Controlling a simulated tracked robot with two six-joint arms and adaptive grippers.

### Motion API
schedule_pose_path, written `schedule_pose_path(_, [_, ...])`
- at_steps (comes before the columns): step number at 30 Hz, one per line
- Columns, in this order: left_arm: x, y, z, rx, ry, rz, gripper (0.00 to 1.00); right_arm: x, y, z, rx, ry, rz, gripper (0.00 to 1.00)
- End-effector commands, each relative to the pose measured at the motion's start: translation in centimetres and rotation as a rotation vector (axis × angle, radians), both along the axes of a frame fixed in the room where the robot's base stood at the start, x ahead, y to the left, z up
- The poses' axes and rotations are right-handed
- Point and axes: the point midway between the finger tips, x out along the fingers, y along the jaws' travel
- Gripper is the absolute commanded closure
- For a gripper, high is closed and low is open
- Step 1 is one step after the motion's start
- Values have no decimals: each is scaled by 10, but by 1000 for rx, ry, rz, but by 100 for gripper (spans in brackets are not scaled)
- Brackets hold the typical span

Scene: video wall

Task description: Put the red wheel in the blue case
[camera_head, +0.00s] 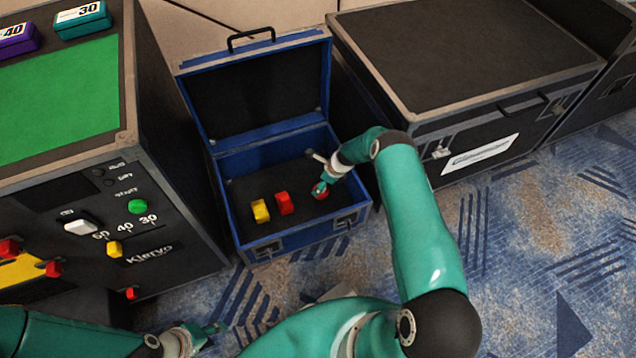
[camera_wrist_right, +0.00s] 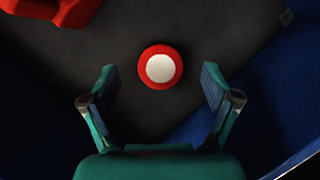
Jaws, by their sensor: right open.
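The blue case (camera_head: 296,239) stands open on the floor, its lid tilted back. The red wheel (camera_wrist_right: 160,67), round with a white centre, lies on the dark floor inside the case. It shows in the head view (camera_head: 321,195), partly covered by my right gripper (camera_head: 319,184). In the right wrist view my right gripper (camera_wrist_right: 159,88) is open and empty, its fingers apart on either side below the wheel, not touching it. My left gripper (camera_head: 217,328) is low at the left, away from the case; its jaws are too small to judge.
A red block (camera_head: 284,203) and a yellow block (camera_head: 260,211) sit in the case, left of the wheel. A black console (camera_head: 170,215) with knobs stands close left, and a closed black case (camera_head: 465,55) close right. Patterned carpet (camera_head: 545,240) is free at right.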

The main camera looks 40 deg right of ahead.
Motion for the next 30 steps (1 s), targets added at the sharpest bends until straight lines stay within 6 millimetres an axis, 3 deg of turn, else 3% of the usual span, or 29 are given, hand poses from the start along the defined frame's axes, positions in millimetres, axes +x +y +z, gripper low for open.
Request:
schedule_pose_path(7, [0,0,22,0,0,0,60,-1,-1,20,0,0,-1,13])
schedule_pose_path(18, [0,0,48,0,0,0,60,-27,-17,93,0,0,-1,13])
schedule_pose_path(25, [0,0,55,0,0,0,60,-37,-23,118,-1,1,1,13])
schedule_pose_path(30, [0,0,56,0,0,0,60,-47,-1,123,-32,-3,128,13])
